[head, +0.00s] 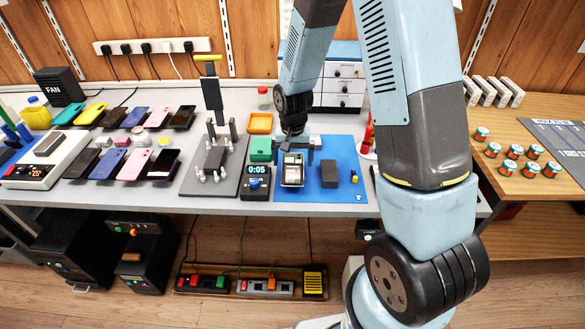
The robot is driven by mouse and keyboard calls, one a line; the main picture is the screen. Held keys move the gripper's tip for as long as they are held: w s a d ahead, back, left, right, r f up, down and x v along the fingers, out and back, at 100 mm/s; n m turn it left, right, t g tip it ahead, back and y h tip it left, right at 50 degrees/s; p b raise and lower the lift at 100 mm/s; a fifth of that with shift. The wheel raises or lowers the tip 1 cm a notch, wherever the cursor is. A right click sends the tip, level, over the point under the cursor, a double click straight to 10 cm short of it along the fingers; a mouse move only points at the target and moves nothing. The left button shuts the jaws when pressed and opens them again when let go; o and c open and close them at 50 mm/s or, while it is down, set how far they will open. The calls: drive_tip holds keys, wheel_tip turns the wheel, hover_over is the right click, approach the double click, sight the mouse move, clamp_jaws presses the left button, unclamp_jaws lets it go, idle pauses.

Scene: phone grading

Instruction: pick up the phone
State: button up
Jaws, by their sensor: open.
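My gripper (296,147) is open and points down over the blue mat (345,150) on the bench. Below it on the mat is a small pale device or tray (292,170) with a dark rim. I cannot tell whether the fingers touch it. A dark block (329,174) lies just to its right. Several phones lie in two rows at the left, including a black phone (181,117), a pink phone (135,164), a blue phone (108,163) and a dark phone (162,164). A dark slab, perhaps a phone, sits in a clamp fixture (214,160). Which phone is meant is unclear.
A timer (256,183) and a green box (261,149) stand left of the mat. An orange tray (261,123) and a white drawer unit (343,87) are behind. A red-handled tool (368,135) stands to the right. Small jars (515,152) crowd the right table.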

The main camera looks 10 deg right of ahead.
drive_tip(key=shift+f, duration=0.8)
drive_tip(key=shift+f, duration=0.25)
drive_tip(key=shift+c, duration=0.3)
drive_tip(key=c, duration=1)
